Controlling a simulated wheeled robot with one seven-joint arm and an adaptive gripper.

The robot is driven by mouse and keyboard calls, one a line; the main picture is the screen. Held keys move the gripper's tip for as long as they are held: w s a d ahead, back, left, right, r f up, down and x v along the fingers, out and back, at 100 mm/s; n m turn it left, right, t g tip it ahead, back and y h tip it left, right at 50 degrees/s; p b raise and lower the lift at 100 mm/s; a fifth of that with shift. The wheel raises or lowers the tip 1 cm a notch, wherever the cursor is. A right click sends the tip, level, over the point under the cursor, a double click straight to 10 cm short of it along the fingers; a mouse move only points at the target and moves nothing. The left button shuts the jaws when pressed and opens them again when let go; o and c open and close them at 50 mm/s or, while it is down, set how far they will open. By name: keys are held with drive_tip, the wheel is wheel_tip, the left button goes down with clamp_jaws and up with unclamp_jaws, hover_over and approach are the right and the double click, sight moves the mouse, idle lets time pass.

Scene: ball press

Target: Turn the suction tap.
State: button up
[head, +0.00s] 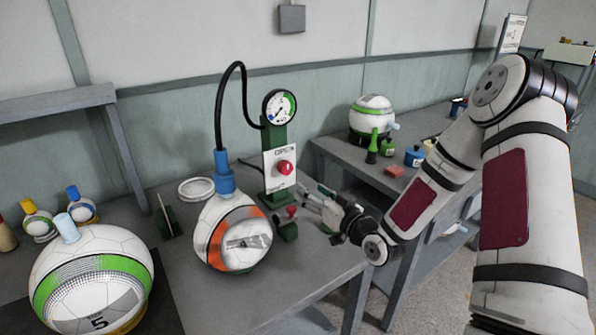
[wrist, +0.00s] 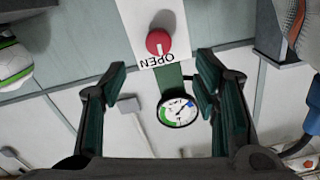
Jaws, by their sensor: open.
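The suction tap appears to be the round red knob (head: 285,167) on a white panel (head: 270,178) marked OPEN, fixed to a green post below a pressure gauge (head: 279,108). In the wrist view, which is upside down, the red knob (wrist: 160,43) carries a pale mark and lies beyond the fingertips, roughly centred between them. My gripper (wrist: 161,68) is open and empty, with its dark green fingers spread wide. In the head view my gripper (head: 308,196) is just right of and below the knob, apart from it.
A ball-shaped flask (head: 212,222) with a blue cap and black hose (head: 218,105) stands left of the post. A small green block (head: 285,231) with a red top sits near the gripper. A larger ball (head: 92,270) is at front left. A second table (head: 345,150) stands behind right.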

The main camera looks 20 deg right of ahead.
sight(287, 171)
drive_tip(key=x, duration=1.3)
drive_tip(key=shift+w+b, duration=0.3)
drive_tip(key=shift+w, duration=0.1)
drive_tip(key=shift+c, duration=0.5)
drive_tip(key=c, duration=1.1)
